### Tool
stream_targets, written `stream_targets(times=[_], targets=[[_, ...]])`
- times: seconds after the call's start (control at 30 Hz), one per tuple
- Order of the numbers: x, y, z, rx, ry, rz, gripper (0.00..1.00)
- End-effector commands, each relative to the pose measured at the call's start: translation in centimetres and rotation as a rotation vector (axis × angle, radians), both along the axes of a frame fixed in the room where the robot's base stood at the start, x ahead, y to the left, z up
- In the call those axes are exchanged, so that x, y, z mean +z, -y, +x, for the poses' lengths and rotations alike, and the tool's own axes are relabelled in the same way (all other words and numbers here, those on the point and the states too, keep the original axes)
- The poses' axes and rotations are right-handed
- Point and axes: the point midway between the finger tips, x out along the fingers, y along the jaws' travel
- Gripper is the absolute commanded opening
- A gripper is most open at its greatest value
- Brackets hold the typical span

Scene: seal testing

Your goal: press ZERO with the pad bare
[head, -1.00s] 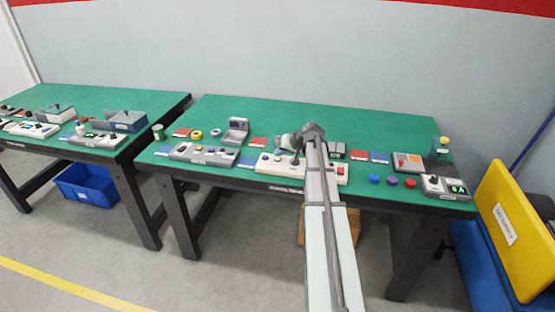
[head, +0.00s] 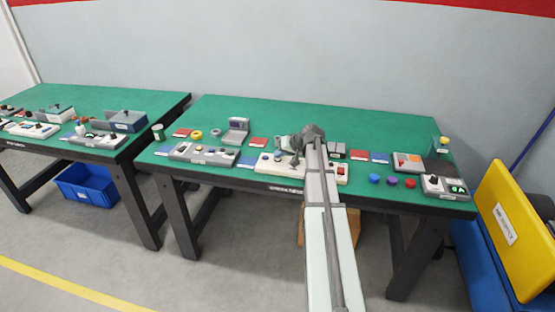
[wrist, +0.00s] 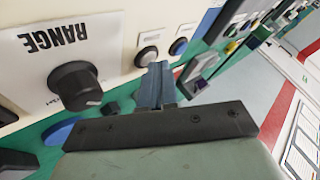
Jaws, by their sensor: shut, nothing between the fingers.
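My gripper (wrist: 155,85) is shut and empty, its fingertips at the edge of a cream control panel in the wrist view. In the head view my gripper (head: 297,160) is over the panel (head: 268,168) on the right-hand bench. The panel carries a black knob (wrist: 75,84) under the word RANGE, a pale button (wrist: 147,57) and a blue button (wrist: 178,47). The fingertips appear just below the pale button; I cannot tell whether they touch it. No ZERO label is readable, and I cannot identify the pad for certain.
A grey control box (head: 203,154) is to the left. The back of the green bench top (head: 330,117) is clear.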

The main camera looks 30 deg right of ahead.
Motion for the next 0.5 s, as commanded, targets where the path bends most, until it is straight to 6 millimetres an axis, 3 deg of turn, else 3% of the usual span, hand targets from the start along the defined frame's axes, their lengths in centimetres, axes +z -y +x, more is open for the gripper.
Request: stream_targets(times=[0.5], targets=[[1.4,0.0,0.0,0.000,-0.001,0.000,0.00]])
